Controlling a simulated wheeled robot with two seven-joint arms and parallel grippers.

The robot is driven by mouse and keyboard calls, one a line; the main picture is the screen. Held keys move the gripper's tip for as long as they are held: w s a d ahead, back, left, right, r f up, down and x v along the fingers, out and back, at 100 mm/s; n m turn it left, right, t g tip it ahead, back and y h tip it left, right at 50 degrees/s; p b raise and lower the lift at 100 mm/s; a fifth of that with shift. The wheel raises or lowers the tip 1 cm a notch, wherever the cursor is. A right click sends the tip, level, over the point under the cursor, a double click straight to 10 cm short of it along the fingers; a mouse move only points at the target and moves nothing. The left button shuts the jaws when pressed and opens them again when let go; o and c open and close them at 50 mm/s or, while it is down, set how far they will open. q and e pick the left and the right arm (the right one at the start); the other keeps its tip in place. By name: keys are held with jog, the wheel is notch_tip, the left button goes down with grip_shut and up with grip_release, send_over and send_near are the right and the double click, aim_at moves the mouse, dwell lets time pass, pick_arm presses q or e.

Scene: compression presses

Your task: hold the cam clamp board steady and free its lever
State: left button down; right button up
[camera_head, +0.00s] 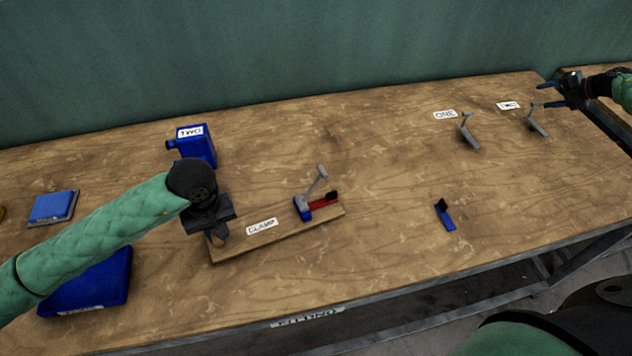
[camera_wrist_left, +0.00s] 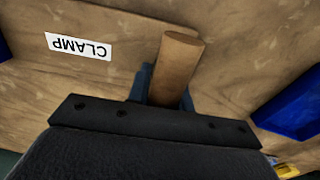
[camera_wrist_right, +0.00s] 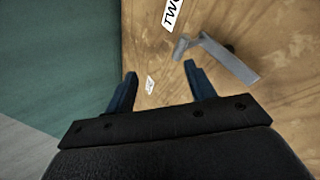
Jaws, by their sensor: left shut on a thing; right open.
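The cam clamp board (camera_head: 285,231) is a long wooden strip lying in the middle of the table. At its right end are a blue part (camera_head: 303,209), a red part with a black end (camera_head: 324,201) and a grey lever (camera_head: 318,180) sticking up and leaning right. My left gripper (camera_head: 219,232) is at the board's left end, shut on a round wooden peg (camera_wrist_left: 176,65). My right gripper (camera_head: 550,95) is open and empty above the table's far right end, well away from the board; its spread fingers also show in the right wrist view (camera_wrist_right: 160,73).
Two grey angled handles (camera_head: 467,131) (camera_head: 537,120) stand near the back right, close to my right gripper. A blue-black piece (camera_head: 446,216) lies right of the board. Blue pads (camera_head: 52,207) lie at left.

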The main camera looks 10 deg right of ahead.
jog(key=w+a+r+n+t+y, duration=0.2)
jog(key=w+a+r+n+y, duration=0.3)
jog(key=w+a, duration=0.6)
jog(key=a+n+g+y, duration=0.15)
jog(key=a+n, duration=0.35)
jog(key=a, duration=1.1)
jog(key=n+g+y, duration=0.7)
jog(key=n+g, duration=0.6)
jog(key=n, duration=0.8)
send_near(323, 170)
jog(key=shift+t, duration=0.25)
jog(key=shift+s+a+f, duration=0.1)
jog(key=shift+s+a, duration=0.25)
jog(key=shift+a, duration=1.3)
jog(key=shift+s+a+f, duration=0.1)
jog(key=shift+s+a, duration=0.25)
jog(key=shift+a, duration=1.3)
jog(key=shift+s+a, duration=0.4)
jog(key=shift+a, duration=1.25)
